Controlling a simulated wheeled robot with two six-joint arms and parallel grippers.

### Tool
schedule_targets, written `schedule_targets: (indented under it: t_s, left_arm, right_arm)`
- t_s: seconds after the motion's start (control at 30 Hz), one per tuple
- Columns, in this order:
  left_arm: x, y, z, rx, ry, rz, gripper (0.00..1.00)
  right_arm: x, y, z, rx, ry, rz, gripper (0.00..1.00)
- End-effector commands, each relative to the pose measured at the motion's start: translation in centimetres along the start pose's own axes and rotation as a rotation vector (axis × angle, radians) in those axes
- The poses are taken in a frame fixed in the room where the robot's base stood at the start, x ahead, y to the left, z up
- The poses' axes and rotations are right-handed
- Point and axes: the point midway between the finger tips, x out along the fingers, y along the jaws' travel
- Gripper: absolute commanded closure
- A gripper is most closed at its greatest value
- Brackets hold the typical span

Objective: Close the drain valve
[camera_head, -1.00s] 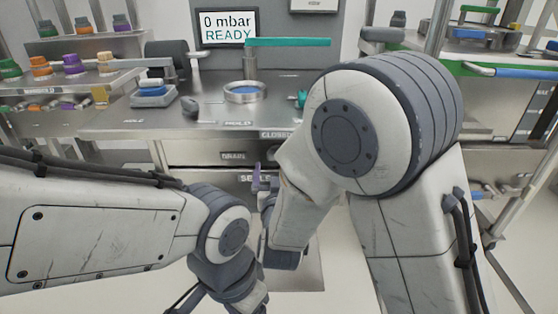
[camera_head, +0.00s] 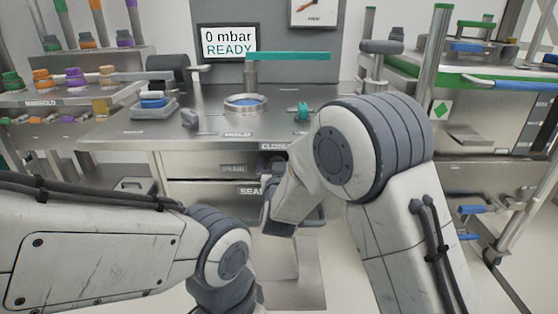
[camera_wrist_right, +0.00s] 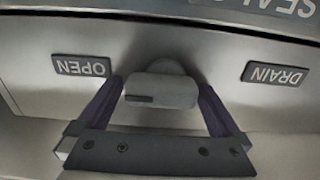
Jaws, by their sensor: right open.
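The drain valve is a grey rounded knob (camera_wrist_right: 162,84) on a metal front panel, in the right wrist view. A dark mark shows on its left part, on the side of the OPEN label (camera_wrist_right: 81,66). The DRAIN label (camera_wrist_right: 277,74) is to the right; both read upside down. My right gripper (camera_wrist_right: 158,88) is open, its purple fingers on either side of the knob; I cannot tell whether they touch it. In the head view my right gripper (camera_head: 271,165) is at the bench front, dim and partly hidden by my arm. My left gripper is out of view.
A steel bench (camera_head: 205,128) stands above the panel, with a blue-centred ring (camera_head: 245,104) and a teal bar (camera_head: 288,57) over it. A screen (camera_head: 229,43) reads 0 mbar READY. A shelf (camera_head: 100,93) with coloured knobs is left; a cart (camera_head: 500,75) is right.

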Motion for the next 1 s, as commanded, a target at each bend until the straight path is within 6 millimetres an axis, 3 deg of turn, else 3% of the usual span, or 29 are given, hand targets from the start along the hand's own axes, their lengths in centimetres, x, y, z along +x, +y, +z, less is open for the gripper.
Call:
schedule_targets:
  t_s: [0.13,0.33,0.67,1.0]
  left_arm:
    - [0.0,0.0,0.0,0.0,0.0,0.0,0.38]
    - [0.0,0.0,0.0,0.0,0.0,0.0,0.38]
    - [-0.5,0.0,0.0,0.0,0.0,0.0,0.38]
    - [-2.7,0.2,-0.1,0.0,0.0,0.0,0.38]
  right_arm:
    - [0.0,0.0,0.0,0.0,0.0,0.0,0.0]
    - [0.0,0.0,0.0,0.001,0.0,0.0,0.77]
    - [-0.1,-0.1,-0.1,-0.042,-0.001,0.0,0.78]
    - [-0.1,-0.3,-0.3,-0.271,-0.004,0.0,0.78]
